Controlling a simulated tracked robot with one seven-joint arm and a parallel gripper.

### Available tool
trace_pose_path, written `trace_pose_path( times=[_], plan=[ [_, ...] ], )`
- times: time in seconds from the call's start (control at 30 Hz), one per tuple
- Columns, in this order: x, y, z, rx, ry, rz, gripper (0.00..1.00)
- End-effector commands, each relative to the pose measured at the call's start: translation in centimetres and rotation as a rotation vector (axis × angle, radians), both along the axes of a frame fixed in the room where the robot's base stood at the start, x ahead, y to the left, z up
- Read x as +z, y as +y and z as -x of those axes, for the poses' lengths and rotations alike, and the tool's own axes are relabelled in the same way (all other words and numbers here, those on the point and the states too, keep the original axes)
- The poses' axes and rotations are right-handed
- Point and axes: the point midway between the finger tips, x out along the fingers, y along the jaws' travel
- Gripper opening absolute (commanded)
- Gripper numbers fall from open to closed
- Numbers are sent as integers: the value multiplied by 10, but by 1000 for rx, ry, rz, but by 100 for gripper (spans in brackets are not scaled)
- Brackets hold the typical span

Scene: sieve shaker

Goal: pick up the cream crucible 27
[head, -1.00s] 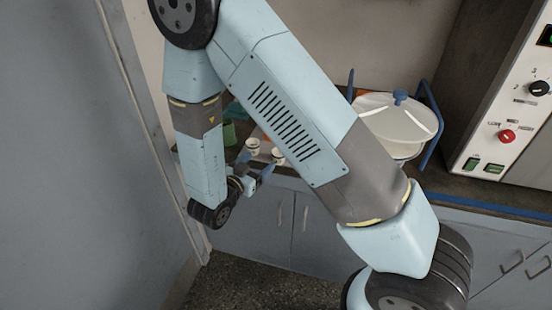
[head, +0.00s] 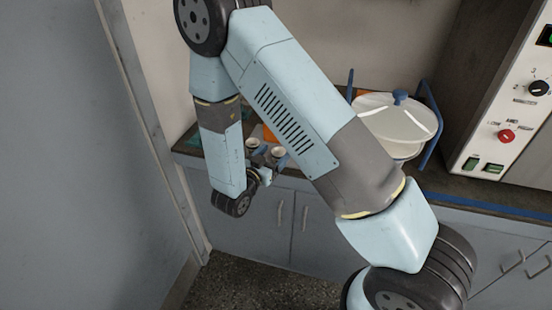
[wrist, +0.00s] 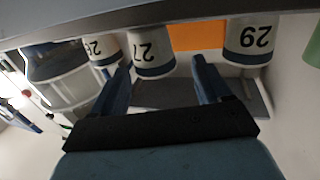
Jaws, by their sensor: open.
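Crucible 27 (wrist: 152,52) is a cream cup with a dark blue-grey band, upside down in the wrist view at top centre. Its number faces the camera. My gripper (wrist: 162,72) is open and empty, with crucible 27 beyond and between its two blue fingers; I cannot tell whether they touch it. In the head view my gripper (head: 266,161) is beside two small pale cups on the counter, one at left (head: 252,143) and one at right (head: 279,150). Their numbers cannot be read there.
Crucible 29 (wrist: 248,42) stands to one side and another numbered crucible (wrist: 101,50) to the other, partly behind a finger. An orange panel (wrist: 195,36) is behind. A white lidded bowl (head: 388,122) and control box (head: 505,110) stand right on the counter.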

Motion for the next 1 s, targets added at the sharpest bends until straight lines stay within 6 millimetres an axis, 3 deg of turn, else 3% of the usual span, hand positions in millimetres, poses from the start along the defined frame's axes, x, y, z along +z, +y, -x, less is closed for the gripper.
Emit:
trace_pose_path(
  times=[0.33, 0.67, 1.0],
  plan=[
    [-5, -27, -33, -3, -1, 0, 77],
    [-4, -30, -39, 0, -1, 0, 77],
    [-4, -30, -39, 0, -1, -1, 46]
  ],
)
